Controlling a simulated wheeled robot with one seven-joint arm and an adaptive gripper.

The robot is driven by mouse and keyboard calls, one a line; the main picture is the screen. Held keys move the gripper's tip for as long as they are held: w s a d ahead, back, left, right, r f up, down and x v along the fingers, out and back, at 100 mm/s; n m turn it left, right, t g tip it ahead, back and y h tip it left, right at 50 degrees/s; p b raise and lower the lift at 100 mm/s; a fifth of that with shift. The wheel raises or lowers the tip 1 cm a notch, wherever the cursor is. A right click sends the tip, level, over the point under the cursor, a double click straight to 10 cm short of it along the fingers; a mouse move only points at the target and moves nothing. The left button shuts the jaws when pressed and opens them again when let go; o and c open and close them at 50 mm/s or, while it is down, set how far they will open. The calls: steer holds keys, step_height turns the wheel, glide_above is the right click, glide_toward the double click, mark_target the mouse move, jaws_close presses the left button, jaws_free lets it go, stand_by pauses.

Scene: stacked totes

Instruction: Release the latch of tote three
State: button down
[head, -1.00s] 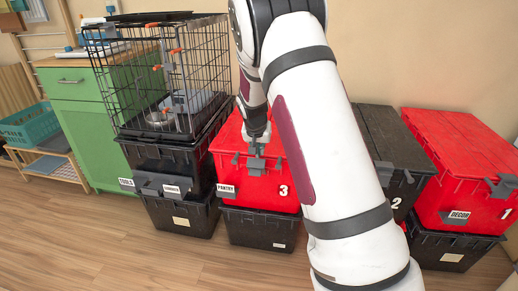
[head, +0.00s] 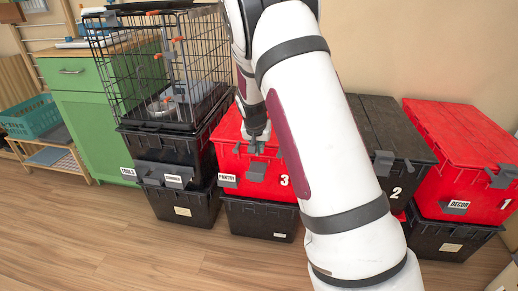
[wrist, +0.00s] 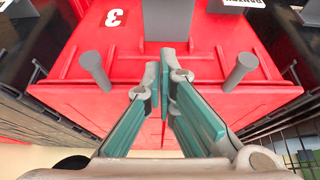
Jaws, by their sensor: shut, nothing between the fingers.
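Tote three is the red tote (head: 240,157) with a white "3" and a "PANTRY" label, on top of a black tote. Its grey latch (head: 257,172) is on the front face, in the middle. My gripper (head: 257,148) is at the front edge of the tote's lid, above the latch. In the wrist view my gripper (wrist: 164,78) is shut and empty, its tips just short of the latch plate. My arm hides the tote's right part.
Left is a black tote stack (head: 170,150) bearing a wire cage (head: 160,75), close beside tote three. Right are black tote 2 (head: 390,140) and red tote 1 (head: 465,150), on lower totes. The wooden floor (head: 120,235) in front is clear.

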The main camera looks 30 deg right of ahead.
steer(key=shift+w+d, duration=0.1)
stand_by(0.3)
step_height(320, 180, up, 5)
steer(key=p, duration=0.3)
steer(key=s+a+f+p, duration=0.1)
steer(key=s+a+f, duration=0.4)
steer(key=s+a, duration=0.1)
steer(key=shift+s, duration=0.65)
steer(key=shift+f, duration=0.1)
